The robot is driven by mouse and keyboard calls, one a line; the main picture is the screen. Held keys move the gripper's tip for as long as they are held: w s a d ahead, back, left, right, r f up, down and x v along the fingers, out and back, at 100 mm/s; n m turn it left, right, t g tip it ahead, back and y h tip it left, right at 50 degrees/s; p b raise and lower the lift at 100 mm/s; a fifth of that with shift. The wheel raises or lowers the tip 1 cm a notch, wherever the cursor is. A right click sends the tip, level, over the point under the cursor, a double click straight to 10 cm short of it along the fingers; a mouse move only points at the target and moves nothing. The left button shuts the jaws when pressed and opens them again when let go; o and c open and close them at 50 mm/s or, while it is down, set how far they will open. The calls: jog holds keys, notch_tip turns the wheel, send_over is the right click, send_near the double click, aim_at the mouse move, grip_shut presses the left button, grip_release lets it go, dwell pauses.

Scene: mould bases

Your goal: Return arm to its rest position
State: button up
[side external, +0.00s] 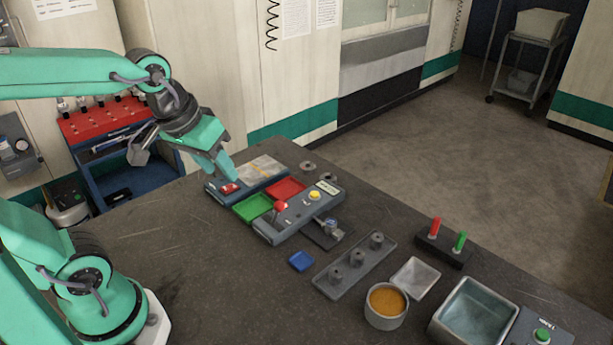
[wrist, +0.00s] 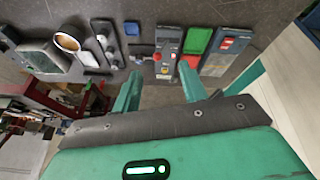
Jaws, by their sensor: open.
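My gripper (side external: 220,171) is green with two tapering fingers. It hangs in the air above the far left part of the dark table (side external: 165,262), over or near a grey device with a red spot (side external: 229,188). In the wrist view the two fingers of my gripper (wrist: 160,88) stand wide apart with nothing between them. The fingers point toward the row of table items. My arm reaches in from the left in the side view.
A control box with a red lever and yellow button (side external: 300,212) lies near a green tray (side external: 252,207) and a red tray (side external: 287,188). A grey base with several posts (side external: 355,264), a cup of orange material (side external: 386,302) and a grey bin (side external: 472,312) stand right. The table's front left is clear.

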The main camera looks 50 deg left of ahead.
jog(key=s+m+t, duration=0.1)
jog(key=s+m, duration=0.2)
jog(key=shift+s, duration=0.2)
dwell(2.2)
